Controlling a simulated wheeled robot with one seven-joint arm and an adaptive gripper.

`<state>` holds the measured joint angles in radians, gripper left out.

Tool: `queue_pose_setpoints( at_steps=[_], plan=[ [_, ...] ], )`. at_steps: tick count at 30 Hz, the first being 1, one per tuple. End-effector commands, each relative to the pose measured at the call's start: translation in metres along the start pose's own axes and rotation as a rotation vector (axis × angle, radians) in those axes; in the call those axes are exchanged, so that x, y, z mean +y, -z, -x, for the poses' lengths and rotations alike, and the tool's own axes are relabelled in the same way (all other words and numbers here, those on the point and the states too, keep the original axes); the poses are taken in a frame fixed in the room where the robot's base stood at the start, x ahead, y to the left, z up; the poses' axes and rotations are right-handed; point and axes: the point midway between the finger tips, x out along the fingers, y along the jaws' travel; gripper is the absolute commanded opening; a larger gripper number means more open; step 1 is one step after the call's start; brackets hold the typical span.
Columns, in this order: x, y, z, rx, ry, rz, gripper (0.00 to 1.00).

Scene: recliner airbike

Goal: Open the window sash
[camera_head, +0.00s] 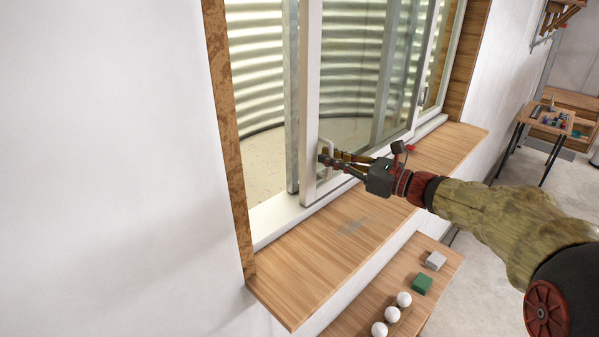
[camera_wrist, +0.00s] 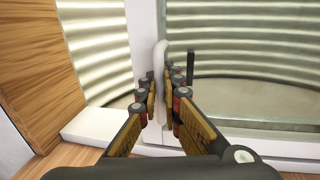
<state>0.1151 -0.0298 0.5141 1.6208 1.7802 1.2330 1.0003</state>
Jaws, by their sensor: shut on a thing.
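The window sash (camera_head: 310,95) is a white-framed sliding pane standing in the window opening. A gap shows between its left edge and the left side of the frame, with corrugated metal visible outside. A white handle (camera_head: 325,150) sits low on the sash's left stile; it also shows in the wrist view as a pale upright bar (camera_wrist: 160,70). My gripper (camera_head: 328,160) is at this handle, its fingers on either side of the bar. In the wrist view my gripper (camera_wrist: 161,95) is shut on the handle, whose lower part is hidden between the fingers.
A wooden sill (camera_head: 330,245) runs below the window, under my arm. A lower wooden bench (camera_head: 440,262) holds white balls (camera_head: 391,313), a green block (camera_head: 422,284) and a grey block (camera_head: 435,261). A small table (camera_head: 545,117) with items stands far right.

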Motion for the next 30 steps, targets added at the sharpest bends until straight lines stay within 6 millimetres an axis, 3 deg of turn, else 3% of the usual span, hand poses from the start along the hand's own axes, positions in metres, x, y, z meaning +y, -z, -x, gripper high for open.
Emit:
queue_pose_setpoints(
  at_steps=[1,6,15,21,30],
  plan=[
    [-0.022,-0.001,0.005,0.000,0.008,-0.002,0.00],
    [-0.074,-0.002,0.015,0.000,0.007,-0.001,0.00],
    [-0.146,-0.002,0.030,0.000,0.004,-0.002,0.00],
    [-0.176,-0.002,0.035,-0.001,0.004,0.000,0.00],
    [-0.192,-0.001,0.039,-0.001,0.002,0.000,0.00]
  ],
)
